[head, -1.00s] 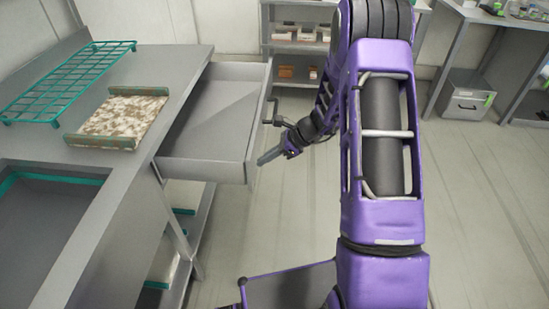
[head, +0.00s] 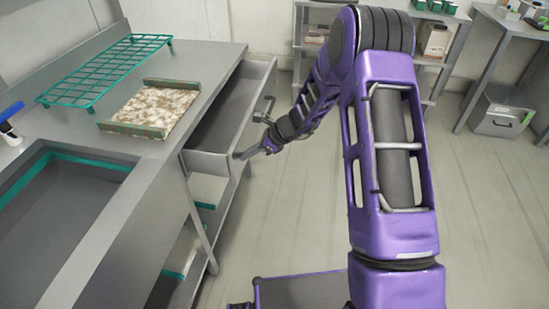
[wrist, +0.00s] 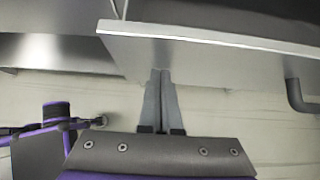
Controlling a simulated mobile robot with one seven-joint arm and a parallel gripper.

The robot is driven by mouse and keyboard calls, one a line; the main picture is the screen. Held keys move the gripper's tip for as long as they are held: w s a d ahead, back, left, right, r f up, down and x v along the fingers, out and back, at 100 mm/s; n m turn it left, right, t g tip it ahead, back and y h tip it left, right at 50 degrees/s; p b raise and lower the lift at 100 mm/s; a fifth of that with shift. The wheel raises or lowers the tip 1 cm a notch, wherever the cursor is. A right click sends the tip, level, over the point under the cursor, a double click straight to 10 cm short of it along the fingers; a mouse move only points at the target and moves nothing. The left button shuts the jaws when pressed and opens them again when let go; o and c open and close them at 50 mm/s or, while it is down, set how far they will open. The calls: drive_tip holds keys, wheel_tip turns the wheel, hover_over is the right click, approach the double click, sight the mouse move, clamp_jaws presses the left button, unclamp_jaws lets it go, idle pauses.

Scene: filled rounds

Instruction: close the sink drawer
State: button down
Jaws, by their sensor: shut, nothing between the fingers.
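The grey sink drawer (head: 211,163) is partly open, sticking out from the counter on the left of the head view. It is empty as far as I can see. Its dark bar handle (head: 266,108) is on the front panel, and also shows at the right of the wrist view (wrist: 297,95). My gripper (head: 242,156) is shut and empty, with its fingertips at the near end of the drawer front. In the wrist view my gripper (wrist: 161,75) points at the front panel (wrist: 215,62), its tips at or very near the panel; contact is hard to confirm.
The counter (head: 215,68) carries a green wire rack (head: 105,72) and a speckled board (head: 150,107). A sink basin (head: 50,215) with a green edge is nearer me. Shelving stands at the back, and a metal box (head: 500,112) sits at far right. The floor at right is clear.

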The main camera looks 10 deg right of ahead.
drive_tip(key=w+a, duration=0.1)
drive_tip(key=a, duration=0.3)
drive_tip(key=w+a+p, duration=0.1)
drive_tip(key=w+a, duration=0.1)
drive_tip(key=a, duration=0.3)
drive_tip(key=w+a, duration=0.1)
drive_tip(key=a, duration=0.4)
drive_tip(key=shift+w+a, duration=0.2)
drive_tip(key=shift+w, duration=0.1)
drive_tip(key=shift+a+r, duration=0.1)
drive_tip(key=shift+a, duration=0.15)
drive_tip(key=shift+a, duration=0.1)
